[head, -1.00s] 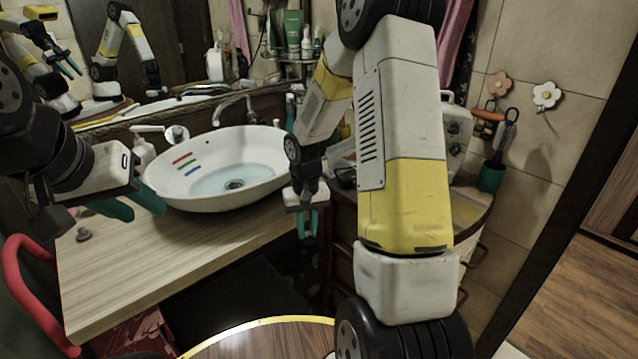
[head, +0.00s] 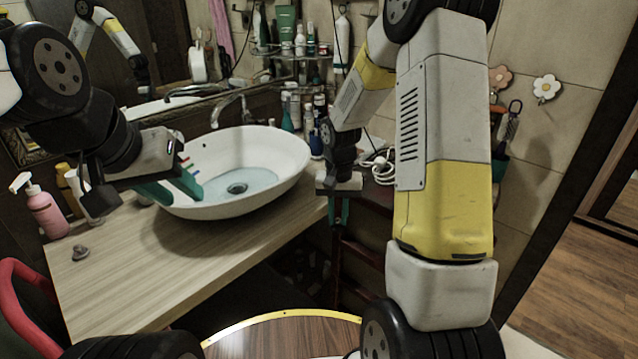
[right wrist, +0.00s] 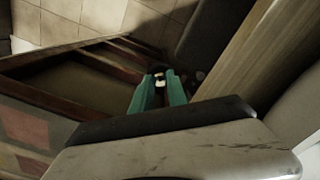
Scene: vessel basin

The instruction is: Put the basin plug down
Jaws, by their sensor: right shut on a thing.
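A small grey knob-like piece, which looks like the basin plug (head: 81,252), rests on the wooden counter (head: 150,275) near its left end. The white basin (head: 245,205) holds shallow water, with a dark drain (head: 237,188) at its bottom. My left gripper (head: 183,192) is at the basin's left rim, its teal fingers apart with nothing visible between them; the basin plug lies to its left. My right gripper (head: 340,215) points down beyond the counter's right end. In the right wrist view its fingers (right wrist: 160,90) are close together on a small dark and pale thing (right wrist: 158,76), too unclear to name.
A pink pump bottle (head: 45,212) stands at the counter's left back. A faucet (head: 228,110) rises behind the basin. Several bottles (head: 300,108) stand right of it. A round wooden top (head: 285,335) is in front. The counter before the basin is clear.

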